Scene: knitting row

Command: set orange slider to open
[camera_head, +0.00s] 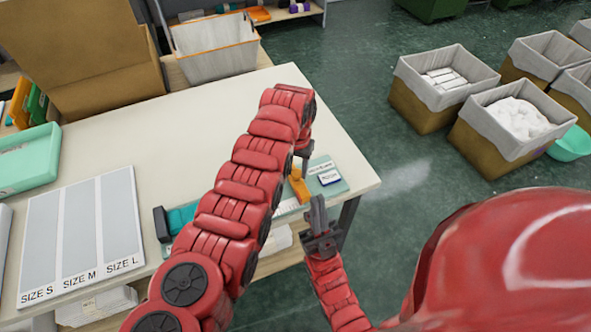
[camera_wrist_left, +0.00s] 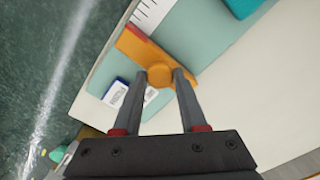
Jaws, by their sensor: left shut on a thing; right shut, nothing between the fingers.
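The orange slider (camera_head: 299,186) lies on a pale green board (camera_head: 339,186) at the table's right edge. In the left wrist view the slider (camera_wrist_left: 133,44) is a flat orange bar with a round knob (camera_wrist_left: 158,76). My left gripper (camera_wrist_left: 159,78) has its fingers on either side of this knob and is shut on it. In the head view my left gripper (camera_head: 304,165) reaches down to the slider, partly hidden by my arm. My right gripper (camera_head: 318,212) is shut and empty, upright beside the table edge.
Small labels (camera_head: 327,174) lie beside the slider. A teal block (camera_head: 182,217) sits left of my arm. The size board (camera_head: 82,232), a green tray (camera_head: 28,160) and a cardboard box (camera_head: 85,60) occupy the left. The table's middle (camera_head: 190,125) is clear. Lined bins (camera_head: 432,105) stand on the floor.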

